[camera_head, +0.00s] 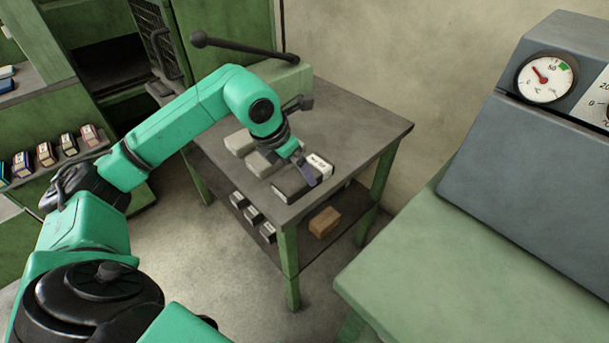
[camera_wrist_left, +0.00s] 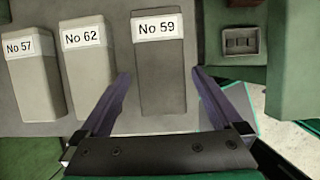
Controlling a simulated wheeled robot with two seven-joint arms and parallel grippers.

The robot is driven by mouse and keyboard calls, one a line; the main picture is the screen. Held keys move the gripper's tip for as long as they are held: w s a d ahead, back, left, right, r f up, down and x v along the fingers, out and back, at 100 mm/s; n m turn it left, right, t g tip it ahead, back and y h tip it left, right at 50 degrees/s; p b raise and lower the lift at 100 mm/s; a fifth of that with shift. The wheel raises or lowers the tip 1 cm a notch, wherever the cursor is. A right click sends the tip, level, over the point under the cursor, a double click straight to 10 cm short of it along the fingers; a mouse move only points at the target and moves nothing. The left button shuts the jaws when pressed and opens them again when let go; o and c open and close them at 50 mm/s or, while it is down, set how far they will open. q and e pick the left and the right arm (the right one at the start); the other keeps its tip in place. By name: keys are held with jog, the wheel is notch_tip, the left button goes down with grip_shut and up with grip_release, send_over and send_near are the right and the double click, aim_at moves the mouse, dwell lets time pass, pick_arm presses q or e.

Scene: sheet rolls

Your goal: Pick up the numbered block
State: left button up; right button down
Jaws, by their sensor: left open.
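Three labelled blocks lie side by side on the small table (camera_head: 350,128). In the left wrist view they read No 57 (camera_wrist_left: 35,82), No 62 (camera_wrist_left: 92,70) and No 59 (camera_wrist_left: 162,80). No 59 is darker grey; in the head view it is the nearest block (camera_head: 290,184). My left gripper (camera_head: 306,172) is open and empty at this dark block. In the left wrist view its fingers (camera_wrist_left: 163,73) flank the No 59 block, one on each side. I cannot tell how far down they reach. My right gripper is not in view.
A lever with a black ball (camera_head: 199,39) reaches over the table's back left. The lower shelf holds several small blocks (camera_head: 253,214) and a brown box (camera_head: 324,222). A green bench (camera_head: 450,270) with a grey gauge console (camera_head: 530,150) stands at right. The table's right part is clear.

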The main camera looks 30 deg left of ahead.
aim_at(300, 174)
pick_arm(q)
jog(key=x, duration=0.3)
jog(key=shift+s, duration=0.1)
jog(key=shift+w+f, duration=0.2)
jog(key=shift+f, duration=0.15)
jog(key=shift+r, duration=0.1)
grip_shut()
notch_tip(300, 174, up, 20)
jog(key=p, duration=0.2)
